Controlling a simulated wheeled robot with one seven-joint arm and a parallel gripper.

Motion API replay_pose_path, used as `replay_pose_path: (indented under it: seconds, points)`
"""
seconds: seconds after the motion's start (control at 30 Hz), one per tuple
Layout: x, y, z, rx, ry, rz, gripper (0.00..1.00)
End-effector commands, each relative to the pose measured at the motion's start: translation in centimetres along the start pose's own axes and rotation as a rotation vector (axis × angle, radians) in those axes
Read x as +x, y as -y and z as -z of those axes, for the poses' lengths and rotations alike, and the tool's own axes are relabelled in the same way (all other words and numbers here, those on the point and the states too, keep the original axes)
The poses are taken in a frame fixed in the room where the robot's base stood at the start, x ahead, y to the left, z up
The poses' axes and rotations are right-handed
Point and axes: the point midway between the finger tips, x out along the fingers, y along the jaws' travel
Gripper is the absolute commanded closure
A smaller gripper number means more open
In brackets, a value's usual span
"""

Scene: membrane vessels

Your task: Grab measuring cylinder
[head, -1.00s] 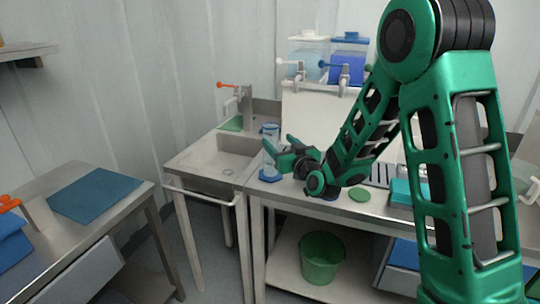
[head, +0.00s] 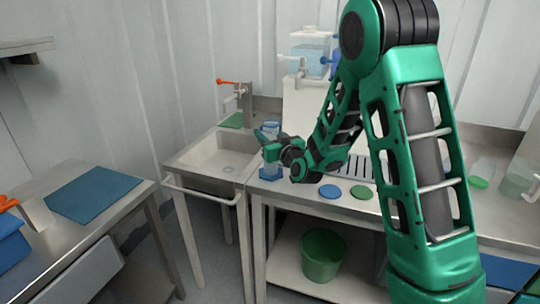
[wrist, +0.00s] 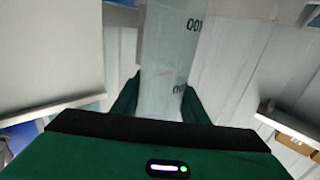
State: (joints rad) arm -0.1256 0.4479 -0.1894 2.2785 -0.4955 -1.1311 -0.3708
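The measuring cylinder (head: 269,163) is clear and stands upright on a blue base at the front left corner of the sink counter, beside the basin. My gripper (head: 269,145) is around its middle and hides part of it. In the wrist view the cylinder (wrist: 172,50), with dark "100" markings, lies between the two dark green fingers of my gripper (wrist: 162,104). One finger is on each side, close to its wall. Whether they press on it I cannot tell. The base looks to be at counter level.
A sink basin (head: 222,160) with an orange-handled tap (head: 240,95) is left of the cylinder. Blue (head: 330,191) and green (head: 361,192) discs lie on the counter at right. A green bucket (head: 322,256) stands on the shelf below. A side table (head: 60,235) is at left.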

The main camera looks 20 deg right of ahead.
Motion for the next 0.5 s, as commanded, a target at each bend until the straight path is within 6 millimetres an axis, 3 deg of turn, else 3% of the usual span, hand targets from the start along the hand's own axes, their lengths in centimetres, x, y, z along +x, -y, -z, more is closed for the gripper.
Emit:
replay_pose_path:
  seconds: [0.03,0.13,0.5]
  points:
    - [-0.03,-0.18,-0.02,0.001,0.0,-0.002,0.75]
    - [-0.06,-0.39,-0.03,0.0,0.001,-0.004,0.96]
    - [-0.1,-0.52,0.17,0.0,0.0,-0.005,0.96]
